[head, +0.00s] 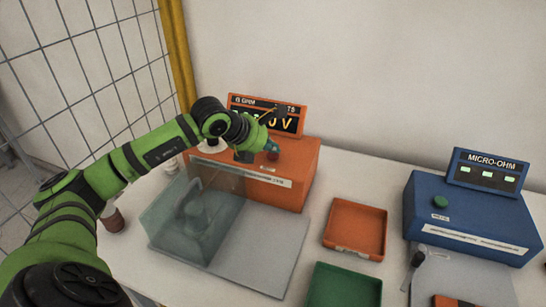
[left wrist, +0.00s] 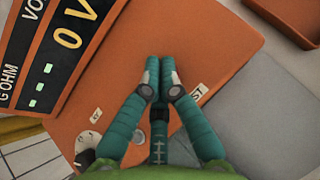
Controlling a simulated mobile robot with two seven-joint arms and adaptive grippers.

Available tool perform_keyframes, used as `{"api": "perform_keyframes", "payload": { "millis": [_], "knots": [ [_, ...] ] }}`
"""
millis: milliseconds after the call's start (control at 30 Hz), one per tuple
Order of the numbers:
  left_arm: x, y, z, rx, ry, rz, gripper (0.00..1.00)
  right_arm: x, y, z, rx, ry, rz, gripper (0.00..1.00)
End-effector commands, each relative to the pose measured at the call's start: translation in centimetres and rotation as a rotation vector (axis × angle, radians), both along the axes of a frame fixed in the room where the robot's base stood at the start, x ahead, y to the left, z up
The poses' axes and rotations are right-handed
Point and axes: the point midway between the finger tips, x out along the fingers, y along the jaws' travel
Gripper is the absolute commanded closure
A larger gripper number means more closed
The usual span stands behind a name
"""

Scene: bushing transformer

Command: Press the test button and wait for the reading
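The orange tester (head: 295,180) stands on the table against the wall, with a raised display (head: 290,124) partly hidden by my left arm. In the left wrist view, the display (left wrist: 65,40) shows "0 V" and small green marks. My left gripper (head: 271,148) is over the tester's top. In the left wrist view, its teal fingers (left wrist: 159,75) are together and hold nothing visible. They partly cover a label (left wrist: 197,93) ending in "ST". My right gripper is not in view.
A blue micro-ohm meter (head: 466,222) with a green button (head: 440,201) stands at right. An orange tray (head: 355,228) and green tray (head: 343,287) lie between. A clear cover (head: 197,222) stands in front of the tester. A wire fence (head: 85,70) is at left.

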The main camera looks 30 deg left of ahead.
Motion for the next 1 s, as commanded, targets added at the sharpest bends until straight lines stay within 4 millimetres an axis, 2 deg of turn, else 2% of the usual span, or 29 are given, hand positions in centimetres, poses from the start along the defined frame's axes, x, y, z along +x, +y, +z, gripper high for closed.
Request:
{"api": "perform_keyframes", "payload": {
  "millis": [1000],
  "knots": [
    [-0.02, 0.01, -0.65, 0.000, 0.000, 0.000, 1.00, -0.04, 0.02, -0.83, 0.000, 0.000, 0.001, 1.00]
  ]
}}
